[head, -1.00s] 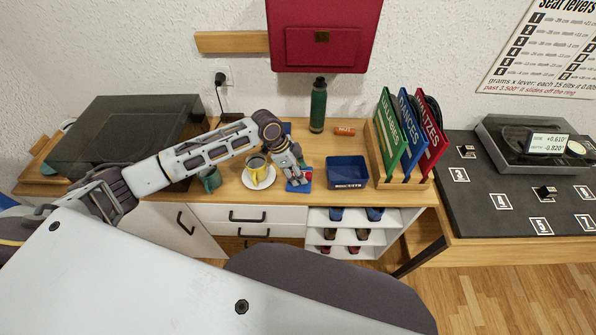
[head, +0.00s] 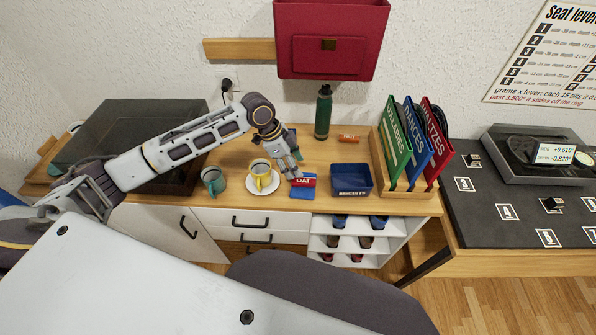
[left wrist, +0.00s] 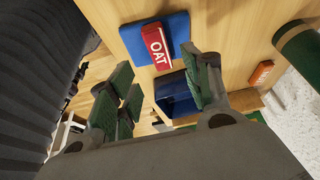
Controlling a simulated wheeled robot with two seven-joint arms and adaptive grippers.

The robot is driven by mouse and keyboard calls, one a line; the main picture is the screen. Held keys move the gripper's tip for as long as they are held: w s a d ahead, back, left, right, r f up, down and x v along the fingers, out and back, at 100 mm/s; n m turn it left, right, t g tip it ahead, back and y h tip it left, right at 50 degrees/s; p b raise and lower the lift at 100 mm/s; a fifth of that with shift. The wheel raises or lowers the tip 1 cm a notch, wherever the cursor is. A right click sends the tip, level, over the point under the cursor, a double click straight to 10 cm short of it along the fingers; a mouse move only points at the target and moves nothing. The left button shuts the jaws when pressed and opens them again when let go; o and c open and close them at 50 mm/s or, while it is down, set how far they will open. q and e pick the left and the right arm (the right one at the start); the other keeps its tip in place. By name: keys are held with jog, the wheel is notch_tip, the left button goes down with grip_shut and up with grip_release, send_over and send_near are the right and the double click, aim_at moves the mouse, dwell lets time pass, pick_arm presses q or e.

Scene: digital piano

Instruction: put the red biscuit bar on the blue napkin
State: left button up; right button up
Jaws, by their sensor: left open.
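The red biscuit bar (head: 304,181), marked OAT, lies on the blue napkin (head: 302,194). In the left wrist view the bar (left wrist: 156,47) lies across the napkin (left wrist: 131,36), with one end extending past its edge. My left gripper (head: 294,172) is open and empty, just left of and above the bar. In the left wrist view its fingers (left wrist: 160,78) are spread apart, and the bar is clear of them. My right gripper is not in view.
A green bottle (head: 323,112) and an orange bar (head: 348,138) are behind.

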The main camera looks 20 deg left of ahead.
pick_arm(q)
jog(key=v, duration=0.4)
jog(key=shift+r, duration=0.15)
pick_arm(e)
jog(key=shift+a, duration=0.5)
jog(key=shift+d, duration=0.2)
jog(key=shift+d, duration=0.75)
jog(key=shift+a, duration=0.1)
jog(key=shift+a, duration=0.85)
